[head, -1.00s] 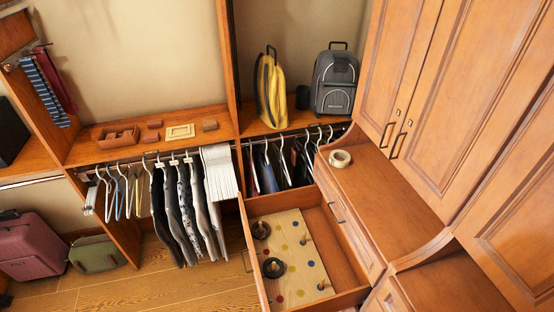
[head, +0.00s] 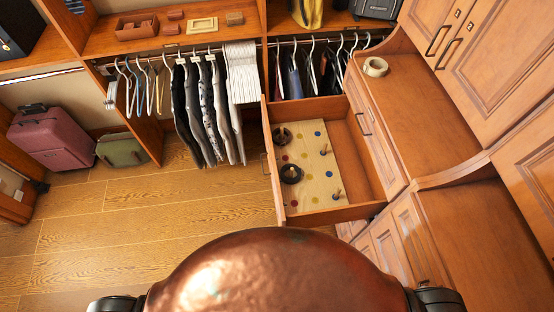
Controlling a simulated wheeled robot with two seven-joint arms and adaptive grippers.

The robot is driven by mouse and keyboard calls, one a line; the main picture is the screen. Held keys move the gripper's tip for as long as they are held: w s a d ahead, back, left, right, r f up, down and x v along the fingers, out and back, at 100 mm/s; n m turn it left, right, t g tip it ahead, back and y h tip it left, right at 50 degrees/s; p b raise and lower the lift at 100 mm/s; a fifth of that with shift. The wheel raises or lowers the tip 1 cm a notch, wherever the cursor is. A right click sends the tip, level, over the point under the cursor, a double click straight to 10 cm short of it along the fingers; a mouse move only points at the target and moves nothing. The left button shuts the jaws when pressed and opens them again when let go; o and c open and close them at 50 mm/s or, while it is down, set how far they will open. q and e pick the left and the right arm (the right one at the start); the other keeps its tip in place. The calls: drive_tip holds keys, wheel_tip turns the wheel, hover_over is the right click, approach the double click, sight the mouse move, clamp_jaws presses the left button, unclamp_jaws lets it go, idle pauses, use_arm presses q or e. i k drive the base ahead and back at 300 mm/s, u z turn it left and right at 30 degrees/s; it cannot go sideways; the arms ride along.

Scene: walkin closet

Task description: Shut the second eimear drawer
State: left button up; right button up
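An open wooden drawer (head: 365,165) sticks out to the left from the wooden cabinet (head: 425,110) on the right. Its front panel (head: 272,185) faces left, with a metal handle (head: 265,164) on it. A pale board (head: 308,178) with coloured dots and several pegs lies inside, and dark rings (head: 291,173) sit on it. A shut drawer (head: 372,125) with a handle is just above the open one. Neither of my grippers is in view.
A tape roll (head: 375,67) lies on the cabinet top. Hanging clothes (head: 205,105) are beyond the drawer to the left. A red suitcase (head: 52,138) and green bag (head: 122,149) stand far left. The wooden floor (head: 170,215) left of the drawer is clear.

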sight(347, 164)
drive_tip(key=i, duration=0.45)
drive_tip(key=z, duration=0.7)
